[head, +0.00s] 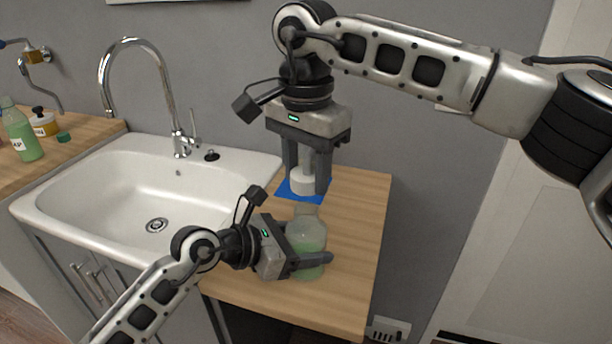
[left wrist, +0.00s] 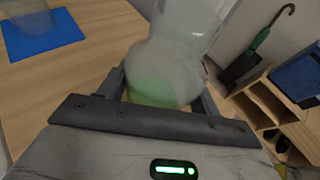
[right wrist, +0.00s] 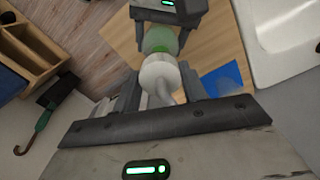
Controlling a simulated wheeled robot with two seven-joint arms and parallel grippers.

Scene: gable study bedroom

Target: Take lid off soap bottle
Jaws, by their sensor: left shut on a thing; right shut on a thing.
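The soap bottle (head: 306,236) is clear with green soap low in it, on the wooden counter right of the sink. My left gripper (head: 302,250) is shut around its body from the side. The bottle also shows between the fingers in the left wrist view (left wrist: 165,75). My right gripper (head: 304,184) points down and is shut on the white lid (head: 302,182), whose pale stem rises between the fingers. The lid is above the bottle's neck (head: 305,209). In the right wrist view, the lid (right wrist: 160,76) lines up with the bottle; I cannot tell whether they touch.
A blue mat (head: 288,191) lies behind the bottle; a translucent object (left wrist: 42,22) overlaps it in the left wrist view. The white sink (head: 60,190) and tap are left. Another green bottle (head: 22,138) and a jar (head: 43,124) stand far left. The counter's front right is clear.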

